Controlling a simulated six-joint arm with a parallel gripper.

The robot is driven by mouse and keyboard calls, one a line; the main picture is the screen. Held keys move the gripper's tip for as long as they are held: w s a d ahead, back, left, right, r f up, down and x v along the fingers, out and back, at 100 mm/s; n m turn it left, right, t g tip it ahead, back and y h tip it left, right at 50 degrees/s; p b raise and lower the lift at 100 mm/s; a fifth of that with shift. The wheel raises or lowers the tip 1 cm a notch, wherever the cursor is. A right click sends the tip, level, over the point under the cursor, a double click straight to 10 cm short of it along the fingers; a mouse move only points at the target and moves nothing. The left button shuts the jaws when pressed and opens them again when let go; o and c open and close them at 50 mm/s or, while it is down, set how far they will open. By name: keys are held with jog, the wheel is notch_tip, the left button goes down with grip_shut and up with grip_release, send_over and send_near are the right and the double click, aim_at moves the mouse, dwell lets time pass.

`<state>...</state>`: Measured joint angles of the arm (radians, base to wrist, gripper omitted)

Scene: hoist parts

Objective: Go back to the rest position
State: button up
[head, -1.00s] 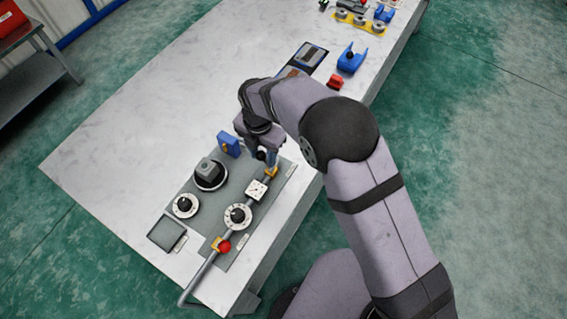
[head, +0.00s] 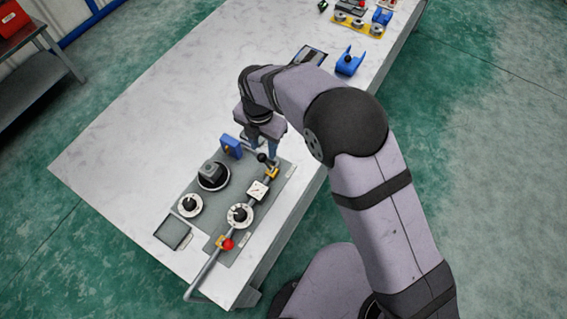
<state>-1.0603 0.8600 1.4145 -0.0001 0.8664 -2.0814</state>
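My gripper (head: 262,150) hangs over the far end of the grey panel (head: 205,232), pointing down. Its fingers show only small and partly behind my wrist, so I cannot tell whether they are open or shut. A lever with a black knob (head: 262,158) is right at the fingertips; I cannot tell whether they touch it. A blue block (head: 231,147) stands just left of the gripper. My arm reaches in from the lower right.
Blue holders (head: 349,63) and a yellow tray (head: 357,25) stand at the table's far end. The left of the white table (head: 130,130) is clear.

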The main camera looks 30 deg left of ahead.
jog(key=shift+r, duration=0.5)
jog(key=m, duration=0.6)
jog(key=shift+w+a, duration=0.1)
jog(key=shift+a, duration=0.05)
jog(key=m, duration=0.2)
jog(key=shift+f+m, duration=0.2)
jog(key=shift+m, duration=0.1)
jog(key=s+d+f+m+g+h, duration=0.1)
jog(key=s+d+f+m, duration=0.1)
jog(key=s+d+m, duration=0.4)
jog(key=s+d+f+m+g+h, duration=0.1)
jog(key=d+f+m+h, duration=0.1)
jog(key=d+m, duration=0.7)
jog(key=w+d+r+m+y, duration=0.1)
jog(key=d+r+m, duration=0.3)
jog(key=d, duration=0.5)
jog(key=w+d+r+m+t+y+b, duration=0.1)
jog(key=d+r+m, duration=0.3)
jog(key=d, duration=0.6)
jog(key=w+d+r+m+t+y, duration=0.1)
jog(key=d+r+m, duration=0.3)
jog(key=d, duration=0.6)
jog(key=shift+w, duration=0.65)
